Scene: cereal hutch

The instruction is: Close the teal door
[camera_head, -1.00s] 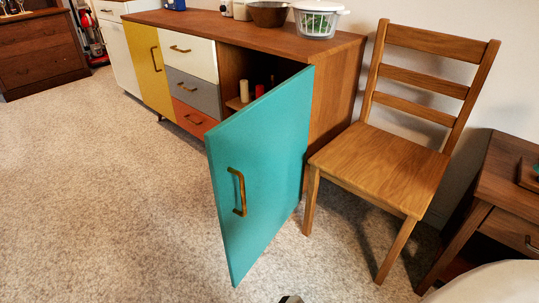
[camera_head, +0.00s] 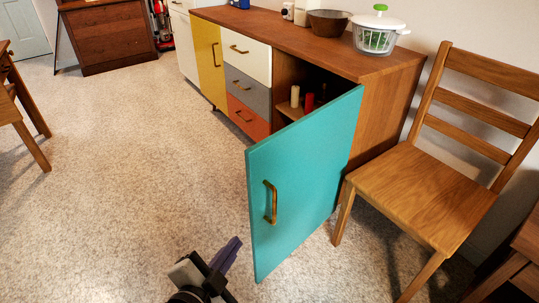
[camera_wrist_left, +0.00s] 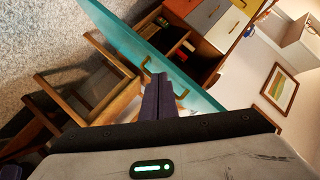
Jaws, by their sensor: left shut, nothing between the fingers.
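The teal door (camera_head: 310,185) hangs wide open from the right end of the wooden hutch (camera_head: 398,105), its brass handle (camera_head: 270,202) facing me. My left gripper (camera_head: 232,248) is low in front of the door, to the left of its free edge in the head view. Its fingers are shut and empty. In the left wrist view the shut fingers (camera_wrist_left: 158,96) point toward the teal door (camera_wrist_left: 140,42), with the handle (camera_wrist_left: 182,95) close by the fingertips. I cannot tell whether they touch.
A wooden chair (camera_head: 425,190) stands close to the right of the door. A bowl (camera_head: 329,23) and a salad spinner (camera_head: 376,36) stand on the hutch top. The carpet (camera_head: 130,170) on the left is clear.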

